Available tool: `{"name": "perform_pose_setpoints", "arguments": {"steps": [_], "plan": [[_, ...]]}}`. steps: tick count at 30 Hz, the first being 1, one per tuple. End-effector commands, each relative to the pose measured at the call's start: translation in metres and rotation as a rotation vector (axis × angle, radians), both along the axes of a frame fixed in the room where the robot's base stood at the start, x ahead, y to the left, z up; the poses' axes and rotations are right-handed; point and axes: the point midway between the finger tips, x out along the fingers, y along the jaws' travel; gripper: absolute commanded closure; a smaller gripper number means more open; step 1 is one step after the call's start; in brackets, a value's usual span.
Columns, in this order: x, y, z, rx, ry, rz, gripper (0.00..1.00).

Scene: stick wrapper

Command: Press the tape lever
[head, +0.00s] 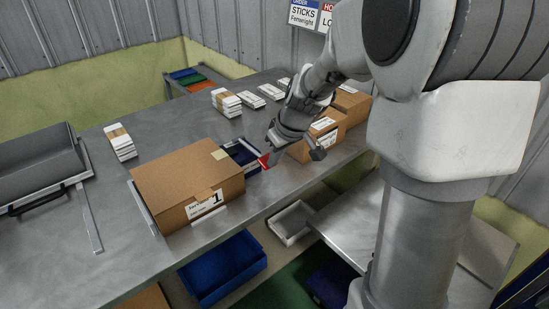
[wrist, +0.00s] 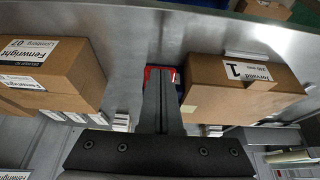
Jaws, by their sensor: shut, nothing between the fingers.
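The tape lever has a red end (head: 264,161) at the right side of a dark blue unit (head: 241,154), just behind the large cardboard box in the head view. In the wrist view the red part (wrist: 151,72) shows beside and beyond the fingertips, partly hidden by them. My gripper (head: 270,148) is shut and empty, with its fingers pointing down close to the red end. In the wrist view my gripper's fingers (wrist: 160,78) are together in front of the red part. I cannot tell whether they touch it.
A large cardboard box (head: 187,184) labelled 1 stands left of the unit. Other cardboard boxes (head: 325,130) stand right of my gripper. White stick bundles (head: 226,102) lie farther back on the metal table (head: 62,245). A grey tray (head: 38,160) is at the left.

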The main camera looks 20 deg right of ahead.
Motion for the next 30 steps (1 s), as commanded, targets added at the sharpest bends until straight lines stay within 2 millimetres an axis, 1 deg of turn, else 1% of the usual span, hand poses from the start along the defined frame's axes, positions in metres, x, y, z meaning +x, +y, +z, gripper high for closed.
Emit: {"name": "perform_pose_setpoints", "arguments": {"steps": [1,5,8,11,14,24,30], "plan": [[-0.005,0.0,-0.009,0.001,0.02,0.001,1.0],[-0.005,0.0,-0.01,0.002,0.022,0.002,1.0],[-0.006,-0.001,-0.008,0.001,0.022,0.001,1.0],[-0.008,-0.002,0.0,0.001,0.02,0.0,1.0],[-0.013,-0.004,0.018,0.0,0.014,0.0,1.0],[-0.042,-0.017,0.099,-0.002,0.0,-0.001,1.0],[-0.058,-0.022,0.137,-0.001,-0.003,-0.001,1.0]]}}
